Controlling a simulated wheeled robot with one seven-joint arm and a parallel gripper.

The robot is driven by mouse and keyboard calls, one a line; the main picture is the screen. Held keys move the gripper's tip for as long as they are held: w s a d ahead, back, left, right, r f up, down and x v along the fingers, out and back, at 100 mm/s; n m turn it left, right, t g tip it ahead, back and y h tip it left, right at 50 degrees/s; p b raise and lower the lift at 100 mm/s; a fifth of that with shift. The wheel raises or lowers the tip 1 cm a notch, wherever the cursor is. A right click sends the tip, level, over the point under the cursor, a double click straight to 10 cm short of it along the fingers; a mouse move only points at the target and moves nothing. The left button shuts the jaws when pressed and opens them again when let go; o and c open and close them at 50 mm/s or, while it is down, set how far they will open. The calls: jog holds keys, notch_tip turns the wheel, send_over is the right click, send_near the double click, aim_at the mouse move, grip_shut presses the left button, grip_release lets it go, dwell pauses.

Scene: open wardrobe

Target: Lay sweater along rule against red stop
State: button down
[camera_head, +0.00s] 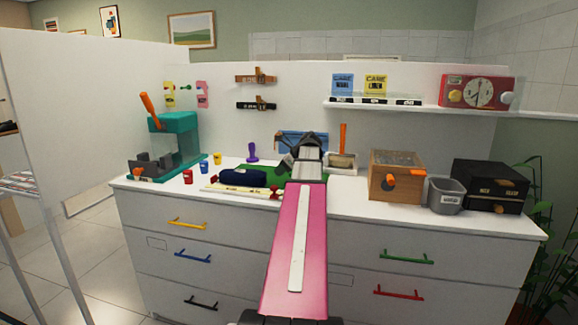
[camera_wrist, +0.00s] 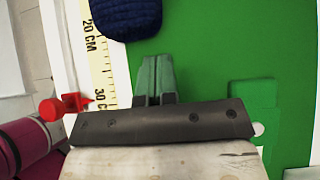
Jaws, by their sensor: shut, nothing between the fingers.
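The navy sweater (camera_head: 243,177) lies folded as a dark bundle at the front left of the green mat (camera_head: 262,168). In the wrist view, the sweater (camera_wrist: 128,17) is at the top, close beside the rule (camera_wrist: 100,60); its near end is around the 20 cm mark. The red stop (camera_wrist: 64,106) is at the rule's near end, past the 30 mark, with a gap between it and the sweater. My gripper (camera_wrist: 155,62) is shut and empty over the green mat (camera_wrist: 215,55), just short of the sweater. In the head view my arm hides part of the mat.
A teal press (camera_head: 175,140) and small coloured cups (camera_head: 203,168) stand to the left. A wooden box (camera_head: 396,176), a grey bin (camera_head: 445,195) and a black case (camera_head: 490,184) stand to the right. A shelf (camera_head: 430,112) is above.

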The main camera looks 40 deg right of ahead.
jog(key=shift+w+a, duration=1)
jog(key=shift+w, duration=0.15)
jog(key=shift+w+a, duration=0.85)
jog(key=shift+w, duration=0.2)
